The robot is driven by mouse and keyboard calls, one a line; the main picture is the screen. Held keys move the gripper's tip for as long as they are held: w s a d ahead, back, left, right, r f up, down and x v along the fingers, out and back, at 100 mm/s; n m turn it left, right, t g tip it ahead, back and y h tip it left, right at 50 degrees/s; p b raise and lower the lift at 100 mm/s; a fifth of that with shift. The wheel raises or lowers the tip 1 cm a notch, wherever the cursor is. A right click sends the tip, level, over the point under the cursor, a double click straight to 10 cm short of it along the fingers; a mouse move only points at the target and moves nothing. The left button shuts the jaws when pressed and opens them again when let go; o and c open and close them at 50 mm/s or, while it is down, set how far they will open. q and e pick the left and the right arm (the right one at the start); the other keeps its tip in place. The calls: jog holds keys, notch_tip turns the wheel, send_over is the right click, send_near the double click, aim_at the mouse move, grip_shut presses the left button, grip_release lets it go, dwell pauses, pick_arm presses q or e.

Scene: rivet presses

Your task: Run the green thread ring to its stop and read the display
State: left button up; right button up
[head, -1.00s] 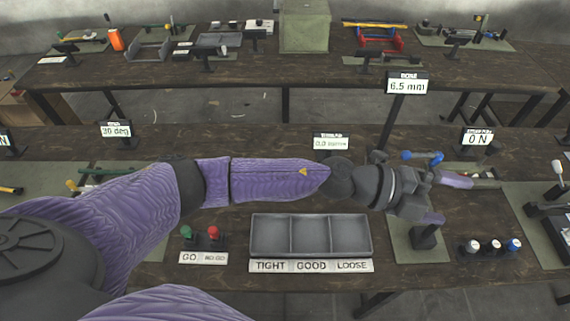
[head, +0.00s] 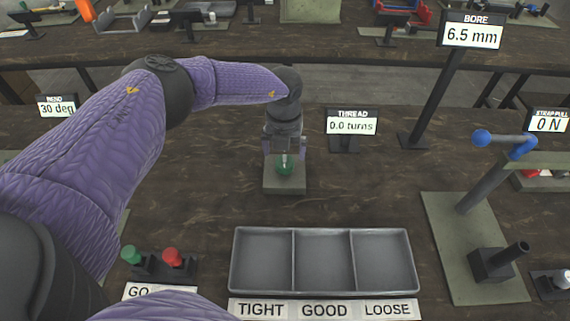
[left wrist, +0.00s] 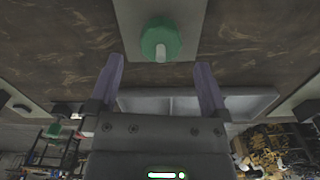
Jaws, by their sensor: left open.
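The green thread ring (head: 284,166) sits on a grey base plate (head: 285,187) behind the three-part tray. In the left wrist view the green ring (left wrist: 160,40) shows with a pale stud end at its centre. My left gripper (head: 284,151) points down over the ring. Its fingers are open, one on each side in the head view. In the left wrist view the open gripper (left wrist: 160,62) has its fingertips short of the ring, with nothing between them. The THREAD display (head: 351,124) reads 0.0 turns. My right gripper is not in view.
An empty three-compartment tray (head: 323,288) labelled TIGHT, GOOD, LOOSE stands in front. Green and red gauges (head: 160,265) stand left of it. The BORE display post (head: 432,100) and a blue-handled fixture (head: 483,188) stand to the right.

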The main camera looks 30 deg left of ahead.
aim_at(284, 162)
pick_arm(q)
notch_tip(284, 162, down, 4)
jog(key=shift+f+b, duration=0.1)
jog(key=shift+b, duration=0.5)
jog(key=c, duration=1.3)
jog(key=shift+m, duration=0.3)
